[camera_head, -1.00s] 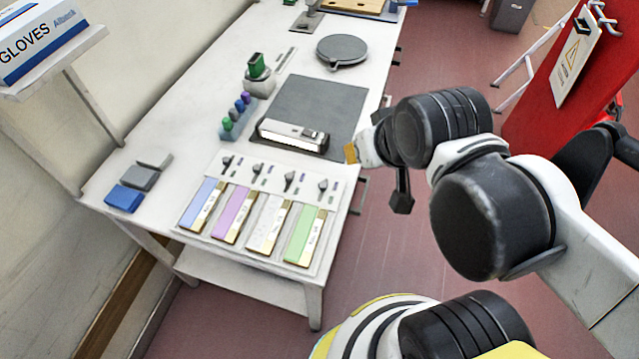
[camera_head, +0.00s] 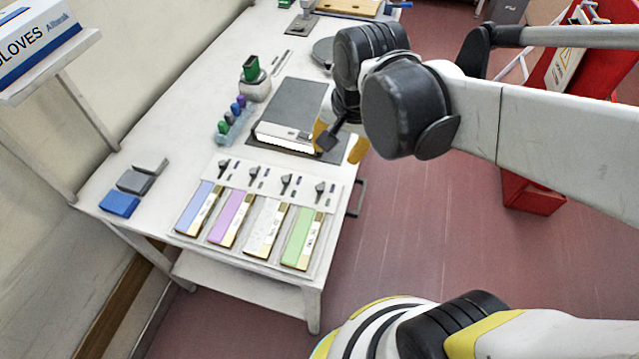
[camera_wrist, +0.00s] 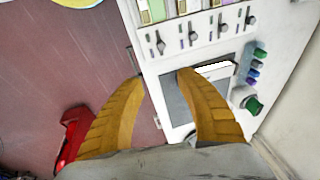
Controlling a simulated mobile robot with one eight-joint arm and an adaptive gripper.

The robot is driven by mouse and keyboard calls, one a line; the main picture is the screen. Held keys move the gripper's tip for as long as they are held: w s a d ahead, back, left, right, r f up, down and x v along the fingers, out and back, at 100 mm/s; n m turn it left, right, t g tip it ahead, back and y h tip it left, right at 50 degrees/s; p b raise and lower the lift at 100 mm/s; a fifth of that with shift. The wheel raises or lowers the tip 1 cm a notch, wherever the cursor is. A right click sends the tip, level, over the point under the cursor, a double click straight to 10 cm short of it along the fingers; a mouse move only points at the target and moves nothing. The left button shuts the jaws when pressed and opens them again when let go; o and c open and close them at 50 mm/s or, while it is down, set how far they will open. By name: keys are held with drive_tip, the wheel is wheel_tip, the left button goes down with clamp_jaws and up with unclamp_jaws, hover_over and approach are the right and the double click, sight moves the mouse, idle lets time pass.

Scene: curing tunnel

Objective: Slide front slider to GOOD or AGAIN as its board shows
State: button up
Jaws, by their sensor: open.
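A white slider panel (camera_head: 215,172) lies at the table's near end. It carries several black slider knobs, the rightmost (camera_head: 320,187) beside the table's right edge. Below them lie boards in blue (camera_head: 193,207), purple (camera_head: 231,218), white (camera_head: 265,228) and green (camera_head: 298,238), each with a small labelled strip too small to read. I cannot tell which slider is the front one. My gripper (camera_wrist: 160,74) is open and empty, its yellow fingers apart. In the head view my gripper (camera_head: 338,143) is above the table's right edge, beyond the panel. The knobs also show in the wrist view (camera_wrist: 160,46).
A dark mat (camera_head: 295,100) with a white device (camera_head: 287,136) on it lies beyond the panel. Colored pegs (camera_head: 230,118) and a green-topped object (camera_head: 252,75) stand left of it. Blue and grey blocks (camera_head: 120,203) lie at the left edge. A red cabinet (camera_head: 532,190) stands right.

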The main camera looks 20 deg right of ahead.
sight(320, 187)
drive_tip(key=w+f+m+g+b, duration=0.1)
drive_tip(key=f+m, duration=0.1)
drive_tip(key=f, duration=0.4)
drive_tip(key=w+a+f+m+g+b, duration=0.1)
drive_tip(key=w+f+m+b, duration=0.1)
drive_tip(key=f, duration=0.3)
drive_tip(key=w+a+f+m+g+b, duration=0.1)
drive_tip(key=f+m+b, duration=0.1)
drive_tip(key=f, duration=0.4)
drive_tip(key=shift+w+a+f+m, duration=0.1)
drive_tip(key=shift+w+f+m, duration=0.05)
drive_tip(key=shift+f+m, duration=0.2)
drive_tip(key=shift+r, duration=0.1)
drive_tip(key=shift+c, duration=0.6)
